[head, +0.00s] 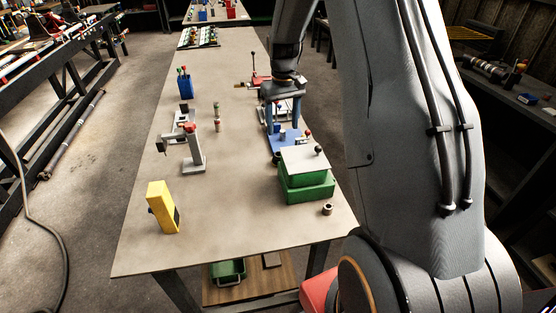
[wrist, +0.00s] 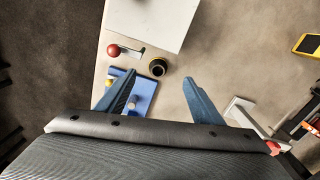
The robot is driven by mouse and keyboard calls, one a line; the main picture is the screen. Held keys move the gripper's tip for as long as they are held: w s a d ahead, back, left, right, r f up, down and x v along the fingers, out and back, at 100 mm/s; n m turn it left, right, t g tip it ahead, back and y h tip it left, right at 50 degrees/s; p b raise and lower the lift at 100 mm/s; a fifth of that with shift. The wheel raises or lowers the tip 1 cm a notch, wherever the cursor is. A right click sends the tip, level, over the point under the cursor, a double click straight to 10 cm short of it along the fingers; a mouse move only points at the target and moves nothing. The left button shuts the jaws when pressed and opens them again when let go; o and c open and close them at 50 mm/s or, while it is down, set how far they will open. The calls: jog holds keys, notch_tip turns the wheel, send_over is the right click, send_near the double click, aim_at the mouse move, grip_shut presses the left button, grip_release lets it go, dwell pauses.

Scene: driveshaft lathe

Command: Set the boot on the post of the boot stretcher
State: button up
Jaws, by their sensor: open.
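My gripper (head: 283,127) hangs over the right side of the table, its two blue fingers spread apart. In the wrist view, the open gripper (wrist: 161,76) has nothing between its fingers. A small black ring-shaped piece, which looks like the boot (wrist: 157,67), stands upright near and between the fingertips in that view. It also shows in the head view as the dark boot (head: 276,158) left of the green box. A blue fixture, possibly the boot stretcher (head: 287,139), lies under my gripper; its blue plate (wrist: 146,92) is partly hidden by a finger. I cannot make out its post.
A green box with a pale top (head: 306,187) stands close to the boot. A red-knobbed lever (wrist: 113,50) rises beside the blue plate. A grey stand (head: 194,150), a yellow device (head: 162,208) and a blue holder (head: 185,84) stand at left. The table's middle is mostly clear.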

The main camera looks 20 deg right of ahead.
jog(key=shift+w+f+b, duration=0.4)
jog(key=shift+f+b, duration=0.85)
jog(key=shift+f, duration=0.6)
jog(key=shift+w+f+b, duration=0.35)
jog(key=shift+f+b, duration=0.9)
jog(key=shift+f, duration=0.65)
jog(key=shift+w+f+b, duration=0.4)
jog(key=shift+f+b, duration=0.85)
jog(key=shift+f, duration=0.6)
jog(key=shift+w+f+p, duration=0.2)
jog(key=shift+f+p, duration=0.35)
jog(key=shift+f, duration=0.75)
jog(key=shift+w+f+p, duration=0.15)
jog(key=shift+f+p, duration=0.35)
jog(key=shift+f, duration=0.8)
jog(key=c, duration=1.2)
